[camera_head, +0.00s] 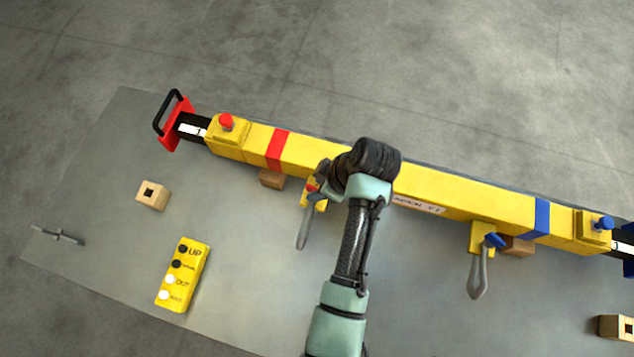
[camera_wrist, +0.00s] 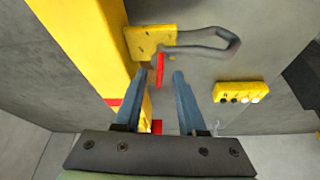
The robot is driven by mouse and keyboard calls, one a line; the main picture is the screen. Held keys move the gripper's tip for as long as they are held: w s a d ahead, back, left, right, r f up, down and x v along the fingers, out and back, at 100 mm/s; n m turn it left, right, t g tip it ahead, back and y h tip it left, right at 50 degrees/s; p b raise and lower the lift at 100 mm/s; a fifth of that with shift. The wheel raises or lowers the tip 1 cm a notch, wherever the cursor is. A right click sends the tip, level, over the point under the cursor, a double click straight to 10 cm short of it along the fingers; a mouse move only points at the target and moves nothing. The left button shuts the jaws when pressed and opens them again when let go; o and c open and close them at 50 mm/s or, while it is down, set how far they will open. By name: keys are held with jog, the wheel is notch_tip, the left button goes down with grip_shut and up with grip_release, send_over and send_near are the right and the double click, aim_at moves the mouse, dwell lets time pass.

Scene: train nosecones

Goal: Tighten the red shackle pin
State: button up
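In the wrist view the red shackle pin (camera_wrist: 160,70) shows as a thin red bar at the edge of a yellow lug (camera_wrist: 150,42), with the grey shackle (camera_wrist: 212,40) looped to the right. My gripper (camera_wrist: 158,72) is open. Its two fingers appear on either side of the pin, with gaps showing, and I cannot tell how far beyond the tips the pin lies. In the head view, the pin (camera_head: 313,188) is partly hidden by my wrist, and the shackle (camera_head: 306,226) hangs below it. My fingers are mostly hidden there.
The yellow beam (camera_head: 455,202) runs across behind my arm. A second shackle (camera_head: 478,275) with a blue pin (camera_head: 495,240) hangs at right. A yellow control box (camera_head: 183,275), a wooden block (camera_head: 153,195) and a grey metal tool (camera_head: 58,235) lie left on the grey mat.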

jog(key=shift+w+a+f, duration=0.1)
jog(key=shift+a+f, duration=0.1)
jog(key=shift+f, duration=0.25)
grip_shut()
jog(key=shift+r+m+p, duration=0.1)
jog(key=shift+m+p, duration=0.2)
jog(key=shift+m, duration=0.1)
